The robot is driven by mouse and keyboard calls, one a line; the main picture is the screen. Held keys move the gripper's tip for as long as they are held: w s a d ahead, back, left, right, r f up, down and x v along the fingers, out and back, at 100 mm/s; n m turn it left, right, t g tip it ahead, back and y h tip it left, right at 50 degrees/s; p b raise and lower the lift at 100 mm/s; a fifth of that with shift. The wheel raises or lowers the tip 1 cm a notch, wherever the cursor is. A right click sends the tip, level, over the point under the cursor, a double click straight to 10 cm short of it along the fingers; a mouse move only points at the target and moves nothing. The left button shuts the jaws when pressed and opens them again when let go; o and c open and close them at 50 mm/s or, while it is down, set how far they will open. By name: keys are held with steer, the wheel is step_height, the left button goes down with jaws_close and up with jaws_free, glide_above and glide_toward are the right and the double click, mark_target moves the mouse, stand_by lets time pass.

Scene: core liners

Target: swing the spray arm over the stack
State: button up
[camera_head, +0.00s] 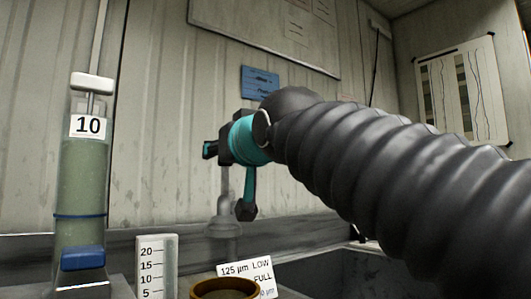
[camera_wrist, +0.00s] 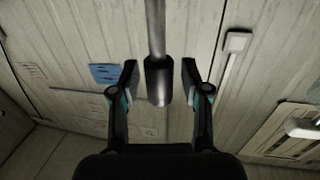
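My gripper (camera_wrist: 159,78) is open in the wrist view, one finger on each side of a dark cylindrical grip on a grey rod (camera_wrist: 158,80). Gaps show between the grip and both fingers. It looks like part of the spray arm, but I cannot be sure. In the head view, a grey bell-shaped spray head (camera_head: 224,222) hangs behind and below my gripper; its upper part is hidden by my gripper. Below it, at the bottom edge, is the brown rim of a round sieve (camera_head: 225,288), likely the stack's top; the rest is cut off.
A tall green cylinder marked 10 (camera_head: 83,180) stands at left, with a white scale card (camera_head: 156,265) beside it. A label card (camera_head: 262,272) stands behind the sieve. A dark basin (camera_head: 375,272) lies at right. Ribbed wall panels stand behind.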

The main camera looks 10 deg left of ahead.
steer(key=shift+s, duration=0.1)
steer(key=v, duration=1.2)
stand_by(0.4)
